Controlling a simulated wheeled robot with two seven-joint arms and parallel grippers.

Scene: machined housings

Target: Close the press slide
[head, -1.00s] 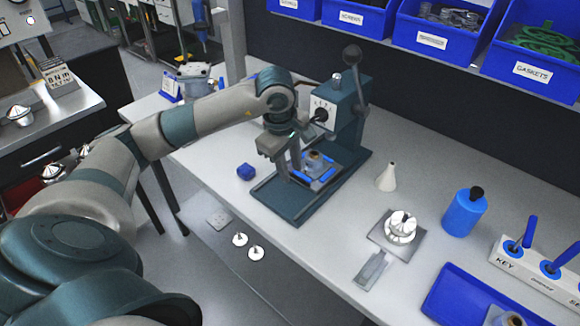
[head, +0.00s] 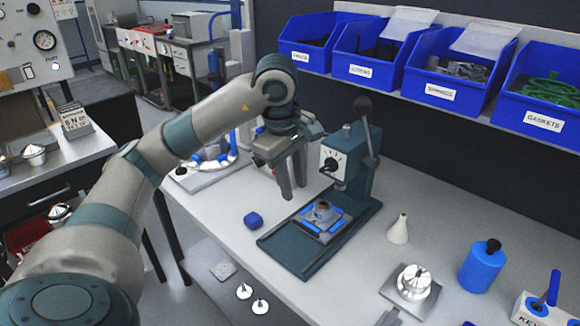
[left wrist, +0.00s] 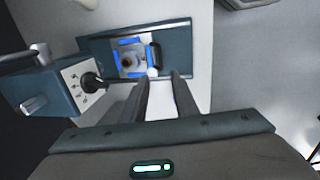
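The bench press (head: 345,165) stands on the table with a dark teal base. Its slide (head: 322,218), a grey plate with blue strips and a brown-centred round part on it, sits on the base near the press column, in front of the dial head. The near-left end of the base is bare. In the left wrist view the slide (left wrist: 130,58) shows with a dark bar at its right side. My left gripper (head: 295,190) hangs above and left of the slide, pointing down, apart from it. Its fingers (left wrist: 162,77) are parted with nothing between them. My right gripper is out of view.
A white cone (head: 398,230), a metal part on a plate (head: 411,283) and a blue bottle (head: 480,267) stand to the right. The press lever (head: 369,135) rises beside the column. Blue bins (head: 450,60) line the back.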

